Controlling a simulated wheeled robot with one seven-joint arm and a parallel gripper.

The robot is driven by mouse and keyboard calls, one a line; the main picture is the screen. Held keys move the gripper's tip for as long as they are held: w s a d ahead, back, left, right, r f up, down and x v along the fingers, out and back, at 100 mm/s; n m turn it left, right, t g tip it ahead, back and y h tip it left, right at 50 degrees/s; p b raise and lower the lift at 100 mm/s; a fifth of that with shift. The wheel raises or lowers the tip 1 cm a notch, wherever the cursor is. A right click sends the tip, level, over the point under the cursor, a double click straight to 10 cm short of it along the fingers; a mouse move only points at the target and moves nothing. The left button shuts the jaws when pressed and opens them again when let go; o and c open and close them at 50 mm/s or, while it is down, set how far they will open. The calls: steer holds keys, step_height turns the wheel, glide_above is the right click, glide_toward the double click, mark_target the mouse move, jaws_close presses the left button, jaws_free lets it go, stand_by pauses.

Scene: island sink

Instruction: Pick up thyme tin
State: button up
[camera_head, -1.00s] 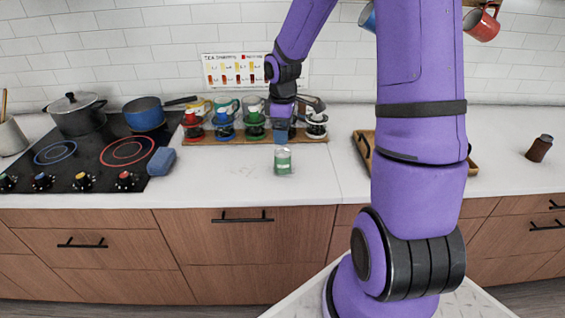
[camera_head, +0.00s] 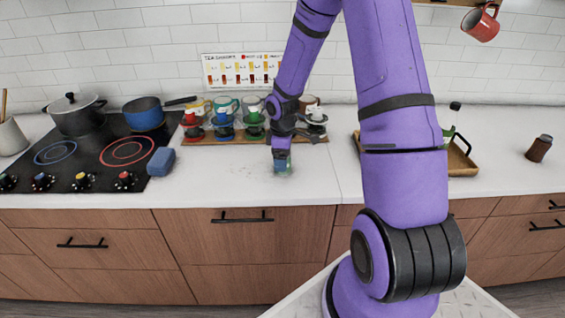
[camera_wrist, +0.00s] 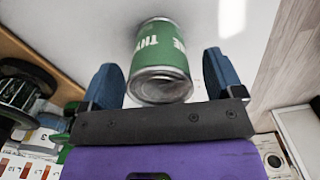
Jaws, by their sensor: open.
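The thyme tin is a small can with a green label and bare metal ends. In the wrist view the thyme tin (camera_wrist: 160,55) lies between the two blue fingers of my gripper (camera_wrist: 164,75), with a gap on each side. In the head view the gripper (camera_head: 282,163) is over the tin on the white counter, and its fingers hide most of the tin (camera_head: 284,172). My gripper is open around the tin.
A wooden rack (camera_head: 205,140) with several colored drippers stands just behind the gripper. A blue sponge-like block (camera_head: 161,161) and the black cooktop (camera_head: 90,155) are at left. A wooden tray (camera_head: 462,160) is at right. The front counter is clear.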

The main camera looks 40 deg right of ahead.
steer(key=shift+f, duration=1.15)
steer(key=c, duration=1)
steer(key=shift+c, duration=0.2)
steer(key=shift+r, duration=0.15)
